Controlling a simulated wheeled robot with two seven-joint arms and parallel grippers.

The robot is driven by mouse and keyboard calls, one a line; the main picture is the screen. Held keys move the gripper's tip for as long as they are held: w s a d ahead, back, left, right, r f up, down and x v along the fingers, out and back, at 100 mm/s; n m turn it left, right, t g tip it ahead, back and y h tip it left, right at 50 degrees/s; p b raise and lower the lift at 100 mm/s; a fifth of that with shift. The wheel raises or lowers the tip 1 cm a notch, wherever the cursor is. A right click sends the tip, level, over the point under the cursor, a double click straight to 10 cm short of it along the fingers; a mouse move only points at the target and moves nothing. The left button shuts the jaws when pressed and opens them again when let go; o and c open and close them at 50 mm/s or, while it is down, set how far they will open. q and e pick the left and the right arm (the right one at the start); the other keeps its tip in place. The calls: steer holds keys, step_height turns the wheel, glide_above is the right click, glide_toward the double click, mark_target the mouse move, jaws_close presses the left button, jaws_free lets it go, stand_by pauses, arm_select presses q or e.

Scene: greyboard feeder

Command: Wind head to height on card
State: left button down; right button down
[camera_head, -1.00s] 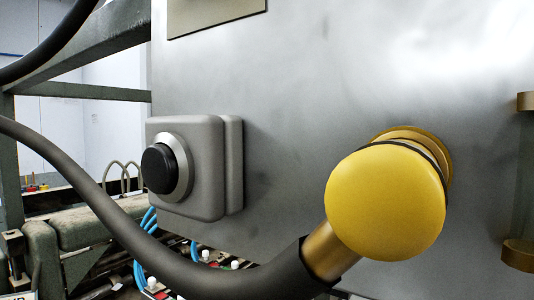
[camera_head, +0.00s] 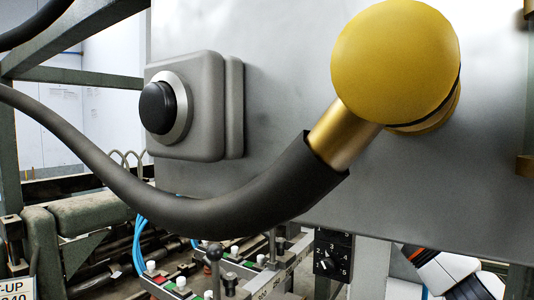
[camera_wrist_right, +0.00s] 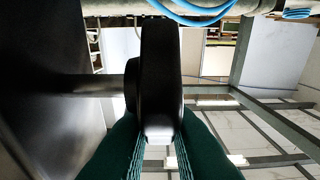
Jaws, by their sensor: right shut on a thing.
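In the right wrist view, my right gripper (camera_wrist_right: 160,138) has two dark green fingers shut on the rim of a black wheel-like part (camera_wrist_right: 160,65), seen edge-on. A dark shaft (camera_wrist_right: 75,85) runs from it to the grey panel at left. In the head view, a card (camera_head: 18,290) is cut off at the bottom left corner, with "-UP" and "240" readable. A scale with printed numbers (camera_head: 282,278) shows low in the middle; its reading is unclear. Neither gripper shows in the head view. My left gripper is in no view.
A big grey panel (camera_head: 290,85) fills the head view. It bears a yellow ball (camera_head: 395,60) with a black hose (camera_head: 220,210), and a box with a black button (camera_head: 157,107). A dial switch (camera_head: 327,262) and several small levers sit below. Blue hoses (camera_wrist_right: 190,12) cross the wrist view's top.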

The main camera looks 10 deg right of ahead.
steer(key=shift+r, duration=0.1)
steer(key=c, duration=1.4)
jaws_free()
steer(key=shift+s+d, duration=0.1)
steer(key=shift+s+d+f, duration=0.2)
steer(key=shift+d+f, duration=0.05)
steer(key=b+v, duration=0.6)
steer(key=v, duration=0.5)
steer(key=shift+s+r, duration=0.1)
